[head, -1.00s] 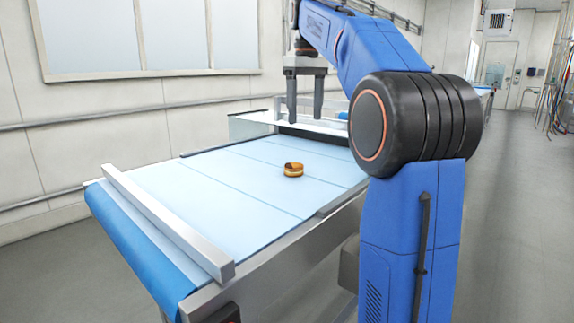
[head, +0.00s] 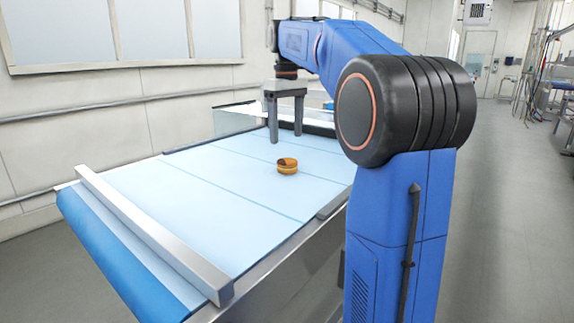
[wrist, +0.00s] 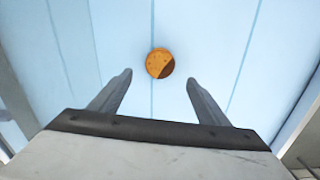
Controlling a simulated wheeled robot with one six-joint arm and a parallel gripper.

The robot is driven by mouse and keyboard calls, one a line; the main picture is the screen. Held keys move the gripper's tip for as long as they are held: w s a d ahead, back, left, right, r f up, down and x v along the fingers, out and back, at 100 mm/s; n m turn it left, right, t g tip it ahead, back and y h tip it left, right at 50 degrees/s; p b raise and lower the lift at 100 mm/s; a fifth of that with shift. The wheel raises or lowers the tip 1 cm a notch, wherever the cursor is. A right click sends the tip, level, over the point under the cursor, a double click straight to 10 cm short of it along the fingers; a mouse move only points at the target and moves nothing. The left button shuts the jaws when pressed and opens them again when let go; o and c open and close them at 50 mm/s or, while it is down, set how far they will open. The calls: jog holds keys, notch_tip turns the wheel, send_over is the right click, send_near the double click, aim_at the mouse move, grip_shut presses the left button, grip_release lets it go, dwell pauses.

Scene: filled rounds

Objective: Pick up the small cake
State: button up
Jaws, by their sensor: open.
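The small cake (head: 287,166) is round and golden brown with a darker patch on its top. It sits on the light blue conveyor belt (head: 190,200). In the wrist view the cake (wrist: 160,63) lies ahead of the fingertips, centred between their lines. My gripper (head: 286,140) points down with two grey fingers spread apart and nothing between them. In the wrist view my gripper (wrist: 159,75) is also open and empty. In the head view the fingers are above and behind the cake, apart from it.
A metal bar (head: 150,235) crosses the near end of the belt. A low metal rail (head: 333,203) runs along the belt's right edge. A clear panel (head: 235,118) stands at the far end. The belt around the cake is bare.

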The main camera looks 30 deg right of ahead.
aim_at(287, 160)
jog(key=shift+f, duration=4.2)
jog(key=shift+c, duration=0.7)
jog(key=c, duration=0.7)
